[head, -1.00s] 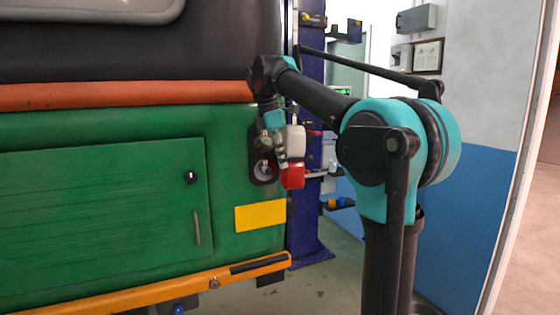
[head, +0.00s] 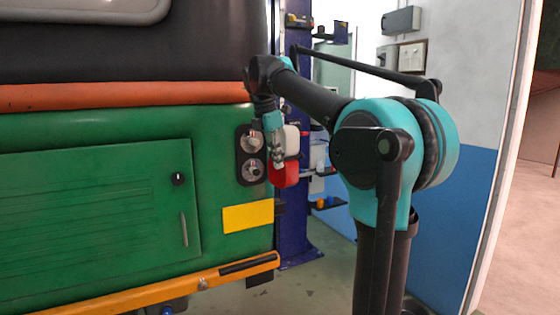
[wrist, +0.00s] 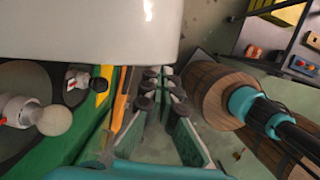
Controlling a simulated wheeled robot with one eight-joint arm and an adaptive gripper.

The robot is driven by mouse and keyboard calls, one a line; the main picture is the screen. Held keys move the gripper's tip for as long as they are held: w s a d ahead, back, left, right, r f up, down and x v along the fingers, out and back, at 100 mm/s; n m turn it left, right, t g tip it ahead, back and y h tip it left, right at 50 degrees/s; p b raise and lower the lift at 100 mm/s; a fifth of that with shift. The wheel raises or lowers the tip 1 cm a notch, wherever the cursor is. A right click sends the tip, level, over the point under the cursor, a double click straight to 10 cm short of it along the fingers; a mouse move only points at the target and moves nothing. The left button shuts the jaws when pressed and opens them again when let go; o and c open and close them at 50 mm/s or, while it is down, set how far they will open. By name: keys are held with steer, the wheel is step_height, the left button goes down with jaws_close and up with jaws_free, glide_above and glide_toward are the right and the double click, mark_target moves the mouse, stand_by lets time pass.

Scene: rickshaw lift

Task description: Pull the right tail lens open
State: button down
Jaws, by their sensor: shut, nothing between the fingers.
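The right tail lens (head: 286,172), white above and red below, stands swung out at the right edge of its dark lamp housing (head: 250,155). The housing is uncovered and shows two bulbs. Its white section (wrist: 90,30) fills the top of the wrist view, with a bulb (wrist: 45,119) at the left. My gripper (head: 276,158) is shut and empty. In the head view it hangs between the housing and the lens, overlapping the lens's left side. In the wrist view my fingertips (wrist: 160,76) are just below the lens's edge; I cannot tell whether they touch it.
The green rear panel (head: 80,210) of the rickshaw fills the left, with a yellow plate (head: 248,216) and an orange bumper (head: 150,295) below. A blue lift post (head: 290,225) stands behind the lens. A wooden barrel-like object (wrist: 215,90) lies right in the wrist view.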

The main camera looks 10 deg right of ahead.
steer(key=s+a+f+v, duration=0.1)
steer(key=a+v, duration=0.1)
steer(key=v, duration=0.8)
steer(key=s+d+f+m+t+y, duration=0.1)
steer(key=d+f+m, duration=0.3)
steer(key=f, duration=0.8)
steer(key=s+d+f+m+y, duration=0.1)
steer(key=f+m, duration=0.6)
steer(key=f, duration=0.5)
steer(key=s+d+f+m+t, duration=0.1)
steer(key=s+f+m, duration=0.4)
steer(key=s+f, duration=0.5)
steer(key=s+d+f+m+t, duration=0.1)
steer(key=s+d+f+m, duration=0.3)
steer(key=s+f, duration=0.6)
step_height(320, 180, down, 7)
steer(key=shift+r+m+y, duration=0.25)
steer(key=shift+m+y, duration=0.05)
steer(key=shift+m, duration=0.9)
